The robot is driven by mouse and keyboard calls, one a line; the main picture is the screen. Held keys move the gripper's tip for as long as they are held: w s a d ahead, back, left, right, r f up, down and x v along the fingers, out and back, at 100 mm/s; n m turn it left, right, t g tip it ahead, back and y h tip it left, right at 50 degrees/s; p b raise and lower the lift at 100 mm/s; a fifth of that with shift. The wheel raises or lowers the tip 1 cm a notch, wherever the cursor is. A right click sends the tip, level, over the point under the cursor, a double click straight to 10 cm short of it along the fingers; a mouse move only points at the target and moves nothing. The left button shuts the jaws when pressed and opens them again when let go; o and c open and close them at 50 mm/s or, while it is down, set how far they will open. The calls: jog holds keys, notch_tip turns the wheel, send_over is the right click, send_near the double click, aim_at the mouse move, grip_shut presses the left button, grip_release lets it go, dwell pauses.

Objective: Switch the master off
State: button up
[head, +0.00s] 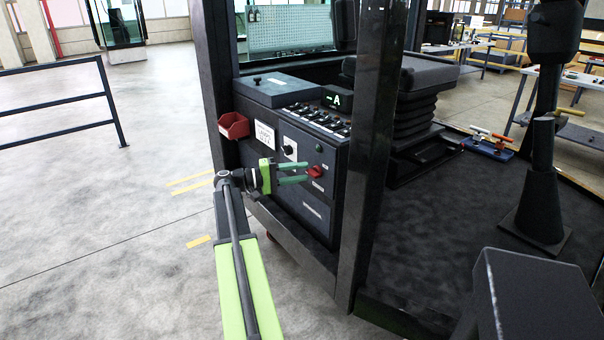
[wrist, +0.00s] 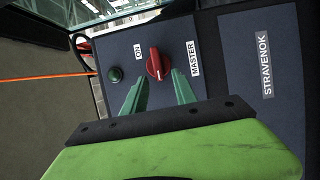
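The master switch is a red rotary knob (wrist: 155,64) on a dark panel, with a white line along its grip. In the wrist view the grip stands nearly upright, between an "ON" label (wrist: 138,52) on the left and a "MASTER" label (wrist: 195,58) on the right. In the wrist view the fingertips (wrist: 160,78) sit either side of the knob's lower end, with gaps; contact cannot be told.
A green round lamp (wrist: 115,75) is beside the knob. A black knob (head: 289,150) and a red bin (head: 233,126) are on the console's left side. A dark cab post (head: 368,150) stands close right of the panel. The floor (head: 90,220) at left is open.

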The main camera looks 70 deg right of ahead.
jog(key=v, duration=1.6)
jog(key=shift+w, duration=0.1)
jog(key=w+a+f+n+t+h, duration=0.1)
jog(key=w+a+f+n+t, duration=0.2)
jog(key=w+a, duration=0.6)
jog(key=w+a+f+n+t+h, duration=0.15)
jog(key=w+a+f+t, duration=0.35)
jog(key=a, duration=0.7)
jog(key=a+f+n+t+y, duration=0.2)
jog(key=a+f+y, duration=0.25)
jog(key=a, duration=0.85)
jog(key=a+f+n+t+y, duration=0.2)
jog(key=a+f+y, duration=0.3)
jog(key=a, duration=0.7)
jog(key=a+f+n+t+y, duration=0.25)
jog(key=a+f, duration=0.35)
jog(key=a, duration=0.7)
notch_tip(320, 180, up, 12)
jog(key=a+p, duration=0.1)
jog(key=p, duration=1.1)
jog(key=shift+w+r+y+p, duration=0.15)
jog(key=shift+w+y+p, duration=0.2)
jog(key=shift+w+y, duration=0.1)
